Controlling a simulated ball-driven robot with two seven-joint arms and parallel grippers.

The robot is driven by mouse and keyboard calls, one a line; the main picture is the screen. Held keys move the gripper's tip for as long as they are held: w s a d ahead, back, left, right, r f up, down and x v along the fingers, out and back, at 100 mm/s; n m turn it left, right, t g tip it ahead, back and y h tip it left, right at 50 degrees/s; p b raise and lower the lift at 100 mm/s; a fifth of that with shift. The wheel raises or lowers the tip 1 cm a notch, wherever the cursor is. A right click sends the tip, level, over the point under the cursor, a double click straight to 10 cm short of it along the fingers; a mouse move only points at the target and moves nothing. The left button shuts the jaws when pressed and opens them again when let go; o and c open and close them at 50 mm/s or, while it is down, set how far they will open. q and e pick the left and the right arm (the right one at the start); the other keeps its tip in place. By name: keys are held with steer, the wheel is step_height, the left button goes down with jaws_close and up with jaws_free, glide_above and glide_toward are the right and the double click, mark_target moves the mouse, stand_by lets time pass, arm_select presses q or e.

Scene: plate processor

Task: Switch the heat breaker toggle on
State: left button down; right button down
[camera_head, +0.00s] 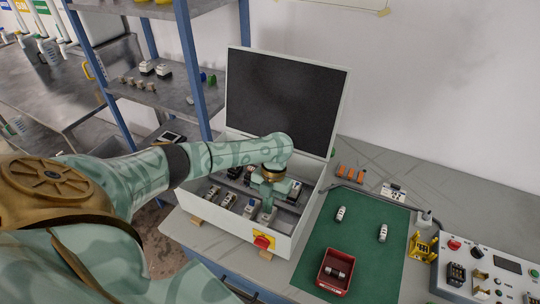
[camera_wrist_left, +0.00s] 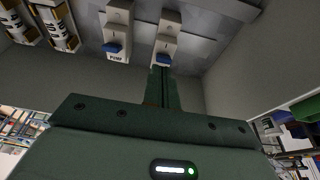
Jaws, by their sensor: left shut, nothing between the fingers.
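My left gripper (camera_head: 266,208) reaches down into the open white box (camera_head: 284,243) in the head view, its fingers shut with nothing between them. In the left wrist view, the shut fingers (camera_wrist_left: 161,72) are right at the lower end of a white breaker (camera_wrist_left: 167,24) with a blue toggle (camera_wrist_left: 164,47). Its label is hidden behind the fingers, so I cannot read whether it is the heat breaker. Beside it on the left is a similar breaker (camera_wrist_left: 118,20) with a blue toggle, labelled PUMP. I cannot tell whether the fingers touch the toggle. My right gripper is not in view.
The box's lid (camera_head: 285,98) stands open behind the arm. A red knob (camera_head: 262,242) is on the box front. A green mat (camera_head: 350,262) with a red tray (camera_head: 335,284) lies to the right, near a control panel (camera_head: 500,272). Blue shelf posts (camera_head: 195,70) stand at left.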

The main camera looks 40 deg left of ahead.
arm_select(q)
steer(key=shift+s+r, duration=0.15)
steer(key=shift+s, duration=0.05)
steer(key=shift+w+r+p, duration=0.1)
steer(key=shift+r+p, duration=0.45)
steer(key=shift+p, duration=0.15)
steer(key=shift+r, duration=0.15)
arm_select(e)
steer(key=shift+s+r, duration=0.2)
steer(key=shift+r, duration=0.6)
